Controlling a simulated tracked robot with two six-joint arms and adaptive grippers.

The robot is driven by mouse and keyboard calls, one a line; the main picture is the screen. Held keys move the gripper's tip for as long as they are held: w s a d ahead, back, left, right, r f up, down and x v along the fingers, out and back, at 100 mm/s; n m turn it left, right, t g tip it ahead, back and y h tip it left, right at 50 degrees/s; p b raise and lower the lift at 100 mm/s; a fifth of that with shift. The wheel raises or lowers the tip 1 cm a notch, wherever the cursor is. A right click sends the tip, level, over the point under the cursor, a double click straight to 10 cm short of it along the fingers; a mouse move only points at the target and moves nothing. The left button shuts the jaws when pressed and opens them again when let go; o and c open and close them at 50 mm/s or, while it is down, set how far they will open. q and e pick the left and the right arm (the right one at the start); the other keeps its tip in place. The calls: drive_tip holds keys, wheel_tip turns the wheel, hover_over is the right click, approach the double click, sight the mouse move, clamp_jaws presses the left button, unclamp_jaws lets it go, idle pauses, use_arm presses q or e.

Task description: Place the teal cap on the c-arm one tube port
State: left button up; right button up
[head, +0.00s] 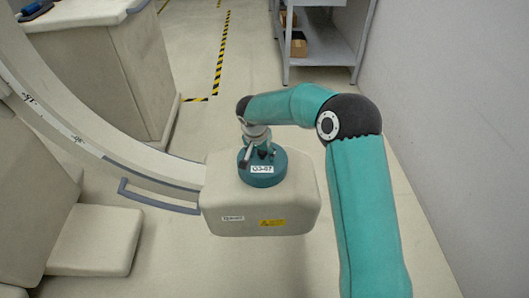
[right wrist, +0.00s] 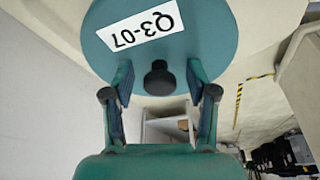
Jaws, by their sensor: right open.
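The teal cap (head: 265,178) with a white Q3-07 label sits flat on top of the cream c-arm tube housing (head: 300,205). The tube port itself is hidden under the cap. My right gripper (head: 258,150) is just above the cap. In the right wrist view the cap (right wrist: 215,45) fills the top, with a black knob (right wrist: 159,80) on it. The open fingers of my right gripper (right wrist: 158,92) stand on either side of the knob, with gaps visible on both sides. My left gripper is out of view.
The curved c-arm (head: 100,145) joins the housing from the left, with a blue-grey handle (head: 158,200) beside it. A covered cart (head: 105,70) stands at the back left and a grey shelf (head: 320,50) at the back. A wall closes the right side; floor is free between.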

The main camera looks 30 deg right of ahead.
drive_tip(key=v, duration=1.2)
drive_tip(key=shift+p, duration=0.45)
